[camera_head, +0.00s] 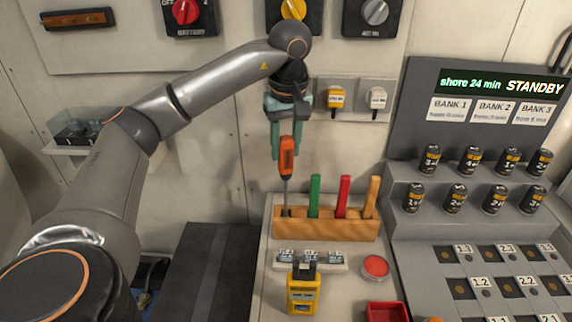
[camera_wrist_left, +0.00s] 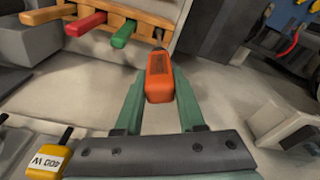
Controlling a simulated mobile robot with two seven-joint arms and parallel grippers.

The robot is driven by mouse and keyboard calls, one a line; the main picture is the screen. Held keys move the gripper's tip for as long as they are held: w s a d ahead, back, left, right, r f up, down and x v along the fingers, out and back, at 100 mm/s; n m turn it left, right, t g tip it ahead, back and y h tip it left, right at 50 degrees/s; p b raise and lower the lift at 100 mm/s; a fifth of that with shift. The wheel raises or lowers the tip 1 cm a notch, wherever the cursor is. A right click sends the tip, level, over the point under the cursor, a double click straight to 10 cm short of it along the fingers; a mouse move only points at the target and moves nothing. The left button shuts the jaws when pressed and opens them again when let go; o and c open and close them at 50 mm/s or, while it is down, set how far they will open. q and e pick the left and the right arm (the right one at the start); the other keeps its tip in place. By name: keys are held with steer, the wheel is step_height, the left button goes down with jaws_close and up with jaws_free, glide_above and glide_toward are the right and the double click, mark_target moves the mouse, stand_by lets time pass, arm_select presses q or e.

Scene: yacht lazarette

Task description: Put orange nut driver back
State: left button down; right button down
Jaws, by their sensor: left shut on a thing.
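The orange nut driver (camera_head: 287,160) hangs upright with its shaft down, and my left gripper (camera_head: 286,148) is shut on its handle. The wooden rack (camera_head: 325,231) is below. The shaft reaches down to the rack's left end; I cannot tell whether its tip is inside the slot. The rack also holds a green (camera_head: 315,196), a red (camera_head: 344,196) and an orange-tan handle (camera_head: 371,196). In the left wrist view the nut driver's orange handle (camera_wrist_left: 159,80) shows between the fingers, near the rack (camera_wrist_left: 135,10). My right gripper is not in view.
A yellow device (camera_head: 303,290) stands in front of the rack, beside a red button (camera_head: 375,266) and a red bin (camera_head: 386,312). Battery-like cylinders (camera_head: 430,160) stand on the grey console at right.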

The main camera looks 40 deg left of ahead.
mark_target(286, 159)
arm_select(q)
step_height(286, 159, down, 4)
steer(key=shift+r, duration=0.25)
steer(key=c, duration=0.5)
jaws_free()
steer(key=shift+r, duration=0.1)
steer(key=r, duration=0.3)
steer(key=shift+d+r, duration=0.15)
steer(key=shift+d, duration=0.05)
steer(key=r+p, duration=0.1)
steer(key=r, duration=0.2)
steer(key=r+p, duration=0.1)
steer(key=r, duration=0.1)
steer(key=r+p, duration=0.2)
steer(key=r, duration=0.1)
steer(key=shift+s+d+r, duration=0.3)
steer(key=shift+d, duration=0.1)
